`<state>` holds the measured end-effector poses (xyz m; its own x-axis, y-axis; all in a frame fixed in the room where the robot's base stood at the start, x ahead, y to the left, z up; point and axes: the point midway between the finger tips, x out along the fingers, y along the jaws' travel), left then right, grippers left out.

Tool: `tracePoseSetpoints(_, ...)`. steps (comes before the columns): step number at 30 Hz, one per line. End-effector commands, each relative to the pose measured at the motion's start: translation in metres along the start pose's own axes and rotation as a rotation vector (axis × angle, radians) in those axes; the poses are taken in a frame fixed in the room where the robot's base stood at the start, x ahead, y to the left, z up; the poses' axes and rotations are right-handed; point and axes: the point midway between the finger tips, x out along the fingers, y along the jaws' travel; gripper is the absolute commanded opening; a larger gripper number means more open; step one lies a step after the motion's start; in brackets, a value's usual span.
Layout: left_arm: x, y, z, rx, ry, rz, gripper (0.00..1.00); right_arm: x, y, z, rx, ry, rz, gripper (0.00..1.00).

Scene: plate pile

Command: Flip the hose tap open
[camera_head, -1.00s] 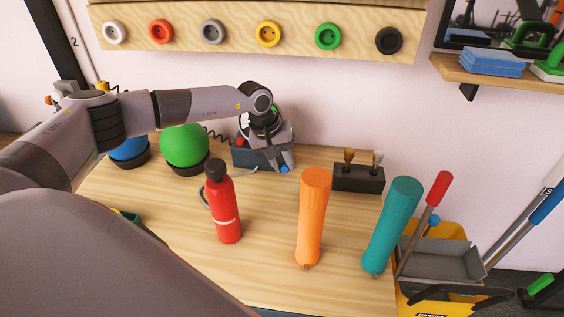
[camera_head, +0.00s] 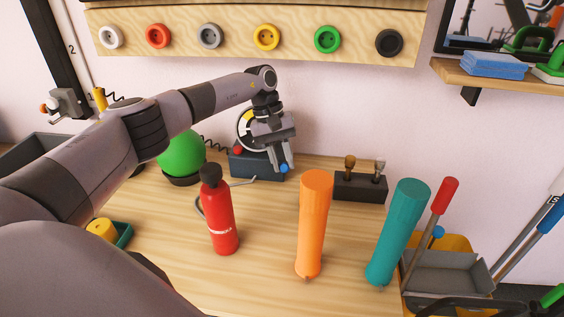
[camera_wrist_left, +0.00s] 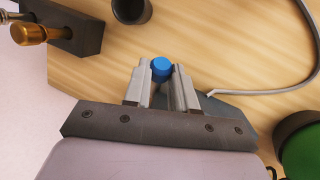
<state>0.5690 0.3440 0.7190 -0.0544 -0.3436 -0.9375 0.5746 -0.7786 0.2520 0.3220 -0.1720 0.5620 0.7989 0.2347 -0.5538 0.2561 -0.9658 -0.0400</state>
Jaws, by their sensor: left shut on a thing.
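A dark blue-grey box (camera_head: 247,165) stands on the bench against the wall. It carries a round white and yellow dial (camera_head: 243,128), partly hidden by my gripper, and a red knob (camera_head: 238,151). A blue knob (camera_head: 284,168) sits at its front right. My left gripper (camera_head: 281,164) reaches down in front of the box, shut on the blue knob. In the left wrist view, the blue knob (camera_wrist_left: 161,69) lies between the two fingertips (camera_wrist_left: 161,82). A thin grey hose (camera_head: 240,184) runs on the bench by the box. The lever's body is hidden. My right gripper is out of view.
A red bottle (camera_head: 219,215), an orange cylinder (camera_head: 313,225) and a teal cylinder (camera_head: 398,230) stand in front. A dark block (camera_head: 360,187) with brass and silver pegs is right of the box. A green ball (camera_head: 182,154) is left. Bench between bottle and orange cylinder is clear.

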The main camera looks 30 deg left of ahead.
Motion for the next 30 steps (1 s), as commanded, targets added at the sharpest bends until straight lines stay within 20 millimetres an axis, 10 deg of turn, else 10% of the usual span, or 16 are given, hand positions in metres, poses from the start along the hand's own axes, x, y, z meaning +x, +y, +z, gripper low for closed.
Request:
tracePoseSetpoints(11, -0.0011, 0.0000, -0.0008, 0.000, 0.001, 0.000, 0.00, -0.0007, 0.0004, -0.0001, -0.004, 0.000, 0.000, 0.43)
tracePoseSetpoints(12, -0.0011, 0.0000, -0.0009, -0.001, 0.002, 0.000, 0.29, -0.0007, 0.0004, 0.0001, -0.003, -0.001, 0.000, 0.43)
tracePoseSetpoints(15, -0.0011, 0.0000, -0.0008, -0.001, 0.001, 0.000, 0.52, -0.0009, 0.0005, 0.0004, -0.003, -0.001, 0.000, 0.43)
tracePoseSetpoints(30, -0.0005, -0.0009, 0.0017, 0.008, 0.028, 0.002, 0.52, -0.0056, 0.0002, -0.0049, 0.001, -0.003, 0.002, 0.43)
